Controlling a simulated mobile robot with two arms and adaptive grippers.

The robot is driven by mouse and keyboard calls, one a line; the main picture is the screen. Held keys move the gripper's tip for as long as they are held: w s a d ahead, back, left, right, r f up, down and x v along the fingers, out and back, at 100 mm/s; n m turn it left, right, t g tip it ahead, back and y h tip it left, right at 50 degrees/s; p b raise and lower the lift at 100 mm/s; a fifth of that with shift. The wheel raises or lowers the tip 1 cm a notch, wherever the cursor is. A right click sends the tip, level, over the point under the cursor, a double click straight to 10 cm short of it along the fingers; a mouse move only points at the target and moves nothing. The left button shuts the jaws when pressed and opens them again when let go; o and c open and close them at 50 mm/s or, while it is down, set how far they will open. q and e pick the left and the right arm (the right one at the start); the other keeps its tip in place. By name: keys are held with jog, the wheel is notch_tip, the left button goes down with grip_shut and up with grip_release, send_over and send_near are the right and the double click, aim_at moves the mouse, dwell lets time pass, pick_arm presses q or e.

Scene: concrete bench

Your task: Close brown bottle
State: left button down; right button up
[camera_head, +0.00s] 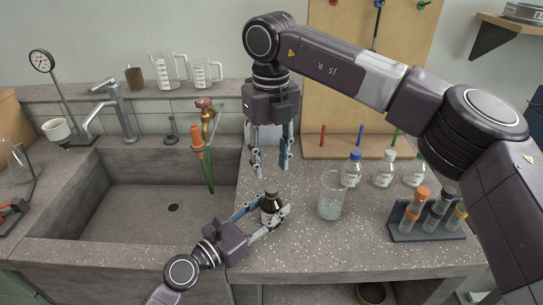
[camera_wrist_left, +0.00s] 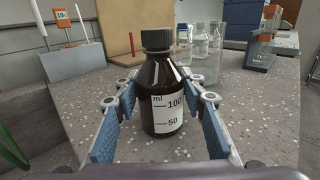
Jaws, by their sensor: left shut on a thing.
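The brown bottle (camera_head: 270,206) stands upright on the speckled bench near its front edge. In the left wrist view the brown bottle (camera_wrist_left: 164,95) has a white label with "100" and "50" marks. A black cap (camera_wrist_left: 156,39) sits on its neck; I cannot tell how tight it is. My left gripper (camera_head: 264,216) is shut on the bottle's body, with its blue-padded fingers (camera_wrist_left: 160,108) on either side. My right gripper (camera_head: 271,165) points down above the bottle, open and empty, with its fingertips apart from the cap.
A glass beaker (camera_head: 331,196) stands right of the bottle. Behind it are several clear bottles (camera_head: 384,169), and a tube rack (camera_head: 426,227) is at the right. The sink (camera_head: 130,212) lies left; a wooden board (camera_head: 345,147) stands at the back.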

aim_at(271, 189)
jog(key=n, duration=0.5)
jog(key=shift+r, duration=0.15)
jog(key=n, duration=0.3)
jog(key=shift+r, duration=0.1)
jog(key=n, duration=0.4)
jog(key=shift+r+n, duration=0.2)
jog(key=shift+n, duration=0.2)
jog(key=n, duration=0.4)
jog(key=shift+r+n, duration=0.15)
jog(key=shift+n, duration=0.15)
jog(key=shift+f, duration=4)
jog(key=shift+c, duration=0.2)
